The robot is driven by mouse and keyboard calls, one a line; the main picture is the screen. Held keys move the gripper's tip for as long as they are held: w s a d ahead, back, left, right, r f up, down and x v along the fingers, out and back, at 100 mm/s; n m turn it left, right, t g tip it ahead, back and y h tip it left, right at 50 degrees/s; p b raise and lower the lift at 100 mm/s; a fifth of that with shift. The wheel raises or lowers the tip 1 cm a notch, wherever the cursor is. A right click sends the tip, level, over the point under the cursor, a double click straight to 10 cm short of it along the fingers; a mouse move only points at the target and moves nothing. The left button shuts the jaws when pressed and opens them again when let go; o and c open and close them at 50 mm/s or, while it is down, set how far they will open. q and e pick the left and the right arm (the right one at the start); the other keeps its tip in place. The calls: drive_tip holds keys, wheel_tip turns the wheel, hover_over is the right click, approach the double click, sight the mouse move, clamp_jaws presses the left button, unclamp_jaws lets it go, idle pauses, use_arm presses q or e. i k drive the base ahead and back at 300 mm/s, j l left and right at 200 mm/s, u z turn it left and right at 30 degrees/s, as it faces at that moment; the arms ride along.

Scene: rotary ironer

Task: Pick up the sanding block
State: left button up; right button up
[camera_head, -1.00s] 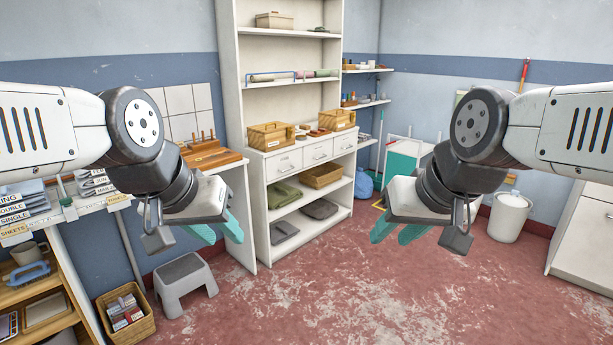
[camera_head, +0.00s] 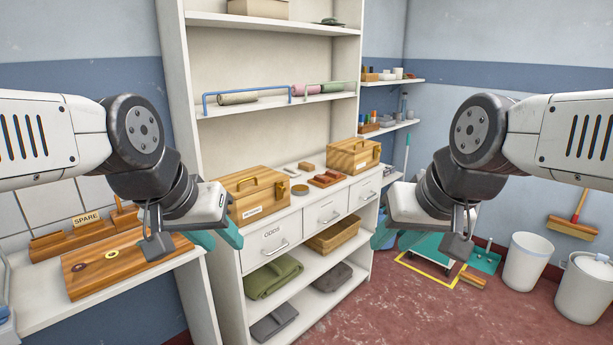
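Several small items lie on the white cabinet's top (camera_head: 270,221), between two wooden boxes. A small tan block (camera_head: 306,166) lies at the back, and a reddish-brown item (camera_head: 326,180) that looks like blocks lies in front of it. A round tin (camera_head: 299,190) is to their left. I cannot tell for certain which is the sanding block. My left gripper (camera_head: 217,237) is open and empty, in front of the cabinet's left end. My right gripper (camera_head: 395,237) is open and empty, right of the cabinet in the picture. Both are apart from these items.
A lidded wooden box (camera_head: 250,196) and another wooden box (camera_head: 354,156) flank the items. Shelves rise above. A bench with a wooden board (camera_head: 125,262) is at left. White bins (camera_head: 527,262) stand at right. Red floor (camera_head: 400,320) in front is clear.

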sight(304, 166)
drive_tip(key=i, duration=0.3)
drive_tip(key=i+l+u, duration=0.4)
drive_tip(key=i+l, duration=0.45)
drive_tip(key=i, duration=0.25)
drive_tip(key=i+l+u, duration=0.35)
drive_tip(key=i+l, duration=0.65)
drive_tip(key=l, duration=0.25)
